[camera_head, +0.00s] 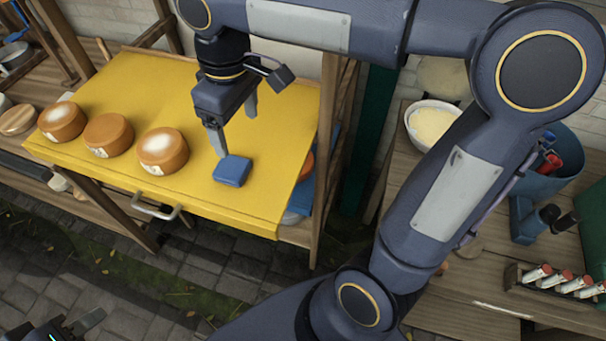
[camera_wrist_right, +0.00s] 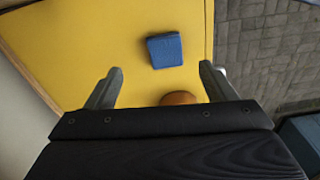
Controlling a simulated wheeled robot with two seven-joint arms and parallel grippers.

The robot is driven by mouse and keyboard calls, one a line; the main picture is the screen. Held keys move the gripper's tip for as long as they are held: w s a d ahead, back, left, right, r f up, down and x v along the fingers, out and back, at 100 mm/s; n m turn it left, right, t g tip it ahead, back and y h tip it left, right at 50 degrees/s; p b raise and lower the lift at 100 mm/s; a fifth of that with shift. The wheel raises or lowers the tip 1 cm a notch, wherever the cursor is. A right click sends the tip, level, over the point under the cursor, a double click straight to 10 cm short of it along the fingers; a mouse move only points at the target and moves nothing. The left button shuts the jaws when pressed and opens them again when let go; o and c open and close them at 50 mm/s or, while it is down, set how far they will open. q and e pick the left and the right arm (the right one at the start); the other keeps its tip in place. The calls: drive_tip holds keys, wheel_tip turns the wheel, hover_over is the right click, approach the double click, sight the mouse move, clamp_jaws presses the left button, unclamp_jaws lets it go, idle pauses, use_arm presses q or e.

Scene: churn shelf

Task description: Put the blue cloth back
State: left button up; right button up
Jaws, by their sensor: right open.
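The folded blue cloth (camera_head: 232,170) lies on the yellow shelf board (camera_head: 262,205), right of the orange-brown cheeses. In the right wrist view the cloth (camera_wrist_right: 164,50) lies on yellow, beyond the fingertips. My right gripper (camera_head: 234,124) is open and empty above the board, just behind the cloth in the head view. Its two fingers (camera_wrist_right: 160,86) stand wide apart in the wrist view, with nothing between them touching. My left gripper (camera_head: 75,326) shows only partly at the bottom left edge, far from the cloth; its jaw opening is unclear.
Three round cheeses (camera_head: 109,134) stand in a row on the board's left half. A metal handle (camera_head: 157,208) sticks out from its front edge. Right of it, a wooden table holds a white bowl (camera_head: 432,122) and a blue bucket (camera_head: 560,165). The board's right half is mostly clear.

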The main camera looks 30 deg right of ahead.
drive_tip(key=s+d+f+m+t+y, duration=0.1)
drive_tip(key=s+d+f+m+t, duration=0.1)
drive_tip(key=s, duration=0.5)
drive_tip(key=s+d+f+m+t+y, duration=0.2)
drive_tip(key=s+d+f+m+t, duration=0.1)
drive_tip(key=s+f+m, duration=0.3)
drive_tip(key=shift+s+d+f, duration=0.55)
drive_tip(key=shift+d+f, duration=0.1)
drive_tip(key=shift+d, duration=0.25)
